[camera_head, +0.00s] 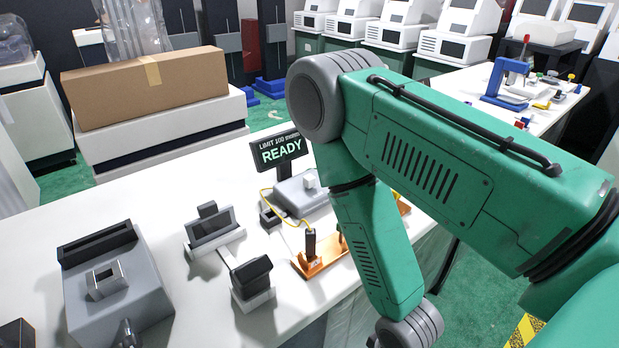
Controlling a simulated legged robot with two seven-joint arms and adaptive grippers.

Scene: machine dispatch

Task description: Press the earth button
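I cannot tell for sure which part is the earth button, as no label for it is readable. A grey box (300,196) with a small pale raised block (311,179) on top sits below a black sign (279,152) reading "READY". A copper-coloured plate (318,262) with a dark upright post (310,242) and a yellow wire lies in front of it. My green right arm crosses the right half and hides part of the box and plate. Neither gripper is in view; the right arm leaves the frame at the bottom.
A larger grey machine (138,288) stands at the white table's front left. Two small devices, one with a grey screen (212,227) and one dark-topped (252,278), stand mid-table. A cardboard box (148,88) is behind. A side table (553,109) holds a blue frame (508,82).

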